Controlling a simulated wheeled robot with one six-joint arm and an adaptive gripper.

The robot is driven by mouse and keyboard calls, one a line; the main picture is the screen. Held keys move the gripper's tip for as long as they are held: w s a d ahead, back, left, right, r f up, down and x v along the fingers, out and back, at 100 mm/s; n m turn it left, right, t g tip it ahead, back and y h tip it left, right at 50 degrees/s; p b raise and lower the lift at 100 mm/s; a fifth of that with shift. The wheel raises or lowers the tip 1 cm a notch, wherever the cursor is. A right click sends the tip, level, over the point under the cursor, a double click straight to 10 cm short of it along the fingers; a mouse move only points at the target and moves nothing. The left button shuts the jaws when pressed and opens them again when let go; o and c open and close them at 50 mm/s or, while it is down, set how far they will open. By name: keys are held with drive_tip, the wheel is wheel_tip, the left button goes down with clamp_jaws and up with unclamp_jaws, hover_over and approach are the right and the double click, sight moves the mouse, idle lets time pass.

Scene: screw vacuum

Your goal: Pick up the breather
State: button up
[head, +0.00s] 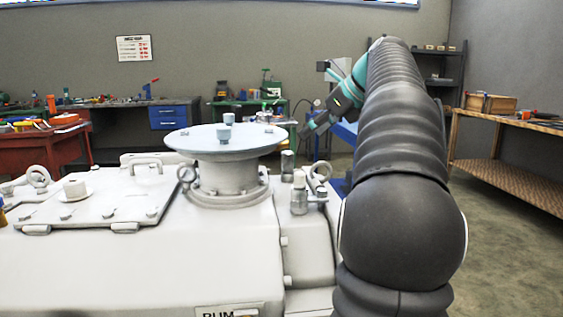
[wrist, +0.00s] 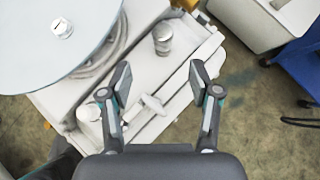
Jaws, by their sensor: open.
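A small grey cylindrical cap (head: 287,165), which looks like the breather, stands upright on the white pump behind and right of the round flange (head: 215,140). In the wrist view the cap (wrist: 162,38) shows ahead of my fingertips, between their lines, with its metal top toward the camera. My gripper (head: 312,127) hangs above the pump's right side in the head view. In the wrist view my gripper (wrist: 160,75) is open and empty, with its fingers spread and apart from the cap. I cannot tell its exact height above the cap.
A small knob (head: 226,119) sits on the flange. A wooden bench (head: 515,122) stands at the right. Open floor lies right of the pump.

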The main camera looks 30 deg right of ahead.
sight(290, 152)
drive_tip(key=x, duration=0.4)
drive_tip(key=b+x, duration=0.1)
drive_tip(key=x, duration=0.3)
drive_tip(key=b+x, duration=0.1)
drive_tip(key=x, duration=0.3)
drive_tip(key=shift+d+f, duration=0.25)
drive_tip(key=shift+f, duration=0.05)
clamp_jaws()
drive_tip(key=shift+r, duration=0.1)
drive_tip(key=shift+r, duration=0.5)
drive_tip(key=r, duration=0.1)
drive_tip(key=r+p, duration=0.1)
drive_tip(key=shift+s+d+r, duration=0.15)
drive_tip(key=shift+d+r, duration=0.15)
drive_tip(key=shift+d, duration=0.05)
drive_tip(key=s+d+p, duration=0.1)
drive_tip(key=s+d, duration=0.2)
drive_tip(key=d, duration=0.4)
drive_tip(key=s+d+p, duration=0.1)
drive_tip(key=s+d, duration=0.3)
drive_tip(key=d, duration=0.4)
drive_tip(key=shift+s+d+p, duration=0.25)
drive_tip(key=shift+s+p, duration=0.1)
